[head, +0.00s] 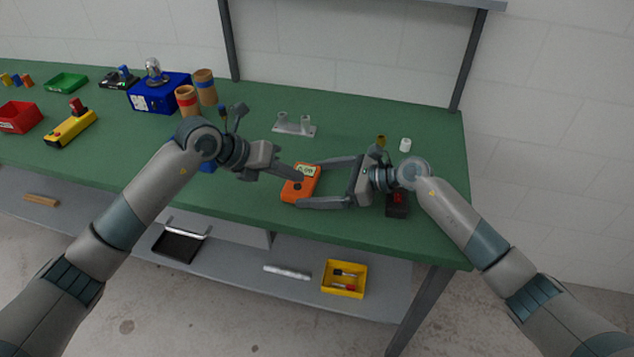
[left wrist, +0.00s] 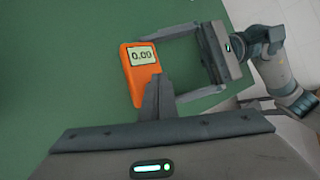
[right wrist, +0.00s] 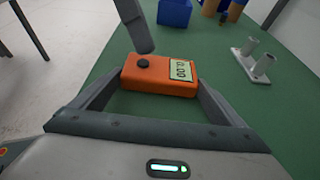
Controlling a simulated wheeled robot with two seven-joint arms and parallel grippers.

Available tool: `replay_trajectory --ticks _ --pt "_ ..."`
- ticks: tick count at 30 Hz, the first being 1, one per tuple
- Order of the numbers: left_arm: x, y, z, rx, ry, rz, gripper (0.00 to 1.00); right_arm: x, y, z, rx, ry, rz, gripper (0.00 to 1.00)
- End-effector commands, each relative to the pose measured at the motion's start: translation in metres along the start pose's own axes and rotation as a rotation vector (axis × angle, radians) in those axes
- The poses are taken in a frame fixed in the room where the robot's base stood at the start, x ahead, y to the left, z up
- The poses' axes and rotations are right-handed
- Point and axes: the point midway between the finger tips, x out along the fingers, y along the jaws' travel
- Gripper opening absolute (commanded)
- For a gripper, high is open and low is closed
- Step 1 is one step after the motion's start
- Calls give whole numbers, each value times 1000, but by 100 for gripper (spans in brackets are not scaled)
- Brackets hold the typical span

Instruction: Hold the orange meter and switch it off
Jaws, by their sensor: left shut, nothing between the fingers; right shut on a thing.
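The orange meter (head: 291,194) lies on the green table, its lit display reading 0.00 or similar. It also shows in the left wrist view (left wrist: 135,82) and the right wrist view (right wrist: 150,84), where its dark round knob (right wrist: 143,63) is visible. My right gripper (head: 310,182) is shut on the meter, a finger on each end. My left gripper (head: 297,179) is shut and empty, its fingertips over the meter's face close to the knob. In the left wrist view its fingers (left wrist: 158,90) cover the knob. I cannot tell whether they touch it.
A grey bracket with two posts (head: 294,124) stands behind the meter. A white cylinder (head: 405,144) and a black-and-red item (head: 397,204) are near my right wrist. A blue box (head: 150,97) and brown cylinders (head: 204,87) stand to the left. The table's front edge is close.

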Motion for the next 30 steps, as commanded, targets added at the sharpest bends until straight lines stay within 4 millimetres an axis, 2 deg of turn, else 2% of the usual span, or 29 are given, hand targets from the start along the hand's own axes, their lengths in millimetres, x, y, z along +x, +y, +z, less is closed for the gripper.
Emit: replay_trajectory --ticks 30 --pt "7 5 -6 0 0 0 0 0 0 0 0 -1 0 66"
